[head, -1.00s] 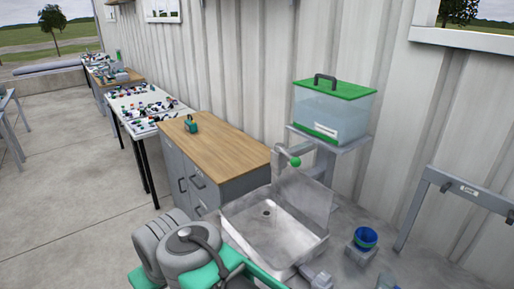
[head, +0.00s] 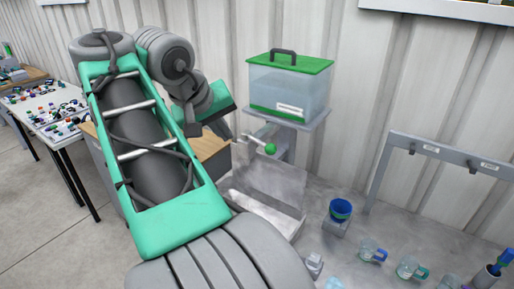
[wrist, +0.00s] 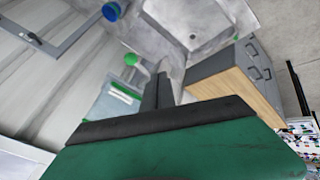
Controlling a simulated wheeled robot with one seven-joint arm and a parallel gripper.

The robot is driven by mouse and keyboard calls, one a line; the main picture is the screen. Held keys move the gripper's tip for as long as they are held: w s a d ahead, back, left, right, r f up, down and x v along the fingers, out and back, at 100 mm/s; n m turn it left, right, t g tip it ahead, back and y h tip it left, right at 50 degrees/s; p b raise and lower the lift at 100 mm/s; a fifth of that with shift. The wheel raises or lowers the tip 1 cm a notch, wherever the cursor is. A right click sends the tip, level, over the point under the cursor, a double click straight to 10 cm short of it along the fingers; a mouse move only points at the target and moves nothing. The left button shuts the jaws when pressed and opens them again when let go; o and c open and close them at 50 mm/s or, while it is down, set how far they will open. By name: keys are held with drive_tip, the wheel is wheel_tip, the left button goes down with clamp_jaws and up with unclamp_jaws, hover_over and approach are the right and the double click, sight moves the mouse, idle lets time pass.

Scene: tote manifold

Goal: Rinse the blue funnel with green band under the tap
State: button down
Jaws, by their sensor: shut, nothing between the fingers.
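The blue funnel with a green band (head: 340,209) stands on a small grey block on the grey counter, right of the sink (head: 285,222). In the wrist view the blue funnel (wrist: 112,11) is at the top edge, partly cut off. The tap, with its green ball knob (head: 270,149), rises behind the sink; the knob also shows in the wrist view (wrist: 130,58). My gripper (head: 192,130) is shut and empty, left of the tap and apart from the funnel. Its dark fingers (wrist: 160,90) point up in the wrist view. My arm hides part of the sink.
A clear tank with a green lid (head: 290,85) stands on a shelf behind the tap. A grey rack (head: 440,150) stands at the right. Glass mugs (head: 372,250) and a cup holding a blue item (head: 487,272) stand at the front right. A wooden-topped cabinet adjoins the sink.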

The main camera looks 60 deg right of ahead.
sight(258, 141)
drive_tip(key=s+d+f+b, duration=0.4)
drive_tip(key=d+f, duration=0.4)
drive_tip(key=d, duration=0.1)
drive_tip(key=shift+s, duration=0.2)
drive_tip(key=shift+f, duration=0.15)
